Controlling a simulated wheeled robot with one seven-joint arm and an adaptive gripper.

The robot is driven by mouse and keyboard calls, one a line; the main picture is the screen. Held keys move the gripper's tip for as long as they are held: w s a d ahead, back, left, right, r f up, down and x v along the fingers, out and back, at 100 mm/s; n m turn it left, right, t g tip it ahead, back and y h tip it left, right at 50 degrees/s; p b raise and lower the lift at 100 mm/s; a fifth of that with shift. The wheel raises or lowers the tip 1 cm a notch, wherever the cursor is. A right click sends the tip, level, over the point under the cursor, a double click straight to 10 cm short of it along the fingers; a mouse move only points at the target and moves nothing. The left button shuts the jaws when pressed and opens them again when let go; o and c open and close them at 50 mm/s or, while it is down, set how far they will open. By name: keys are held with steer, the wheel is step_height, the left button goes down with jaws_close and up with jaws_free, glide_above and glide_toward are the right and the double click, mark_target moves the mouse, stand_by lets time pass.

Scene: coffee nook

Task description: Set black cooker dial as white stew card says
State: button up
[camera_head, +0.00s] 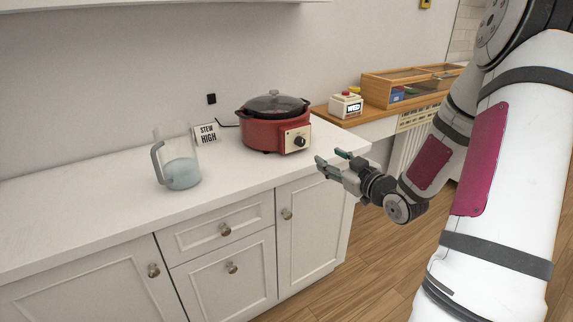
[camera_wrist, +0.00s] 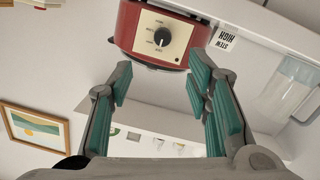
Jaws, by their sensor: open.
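The red cooker (camera_head: 268,124) with a dark lid stands on the white counter. Its front has a cream panel with a round black dial (camera_head: 299,141). In the wrist view the black dial (camera_wrist: 161,37) shows on the panel with small labels around it, too small to read surely; its setting is unclear. The white card (camera_head: 206,133) left of the cooker reads "STEW HIGH"; it shows upside down in the wrist view (camera_wrist: 228,38). My gripper (camera_head: 330,157) is open and empty in front of the cooker, apart from the dial. Its fingertips (camera_wrist: 160,76) point towards the panel.
A clear jug (camera_head: 180,172) with pale blue contents stands on the counter left of the cooker. A small white device reading "WED" (camera_head: 347,105) and a wooden case (camera_head: 405,88) stand on a wooden surface behind. The counter's front edge (camera_head: 250,187) lies near my gripper.

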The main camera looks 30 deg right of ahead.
mark_target(302, 143)
steer(key=shift+t, duration=0.5)
steer(key=w+b, duration=0.1)
steer(key=w, duration=0.7)
steer(key=w+f+b, duration=0.1)
steer(key=w, duration=0.3)
steer(key=shift+w+a+b, duration=0.15)
steer(key=shift+w+b, duration=0.15)
steer(key=shift+w, duration=0.1)
jaws_close()
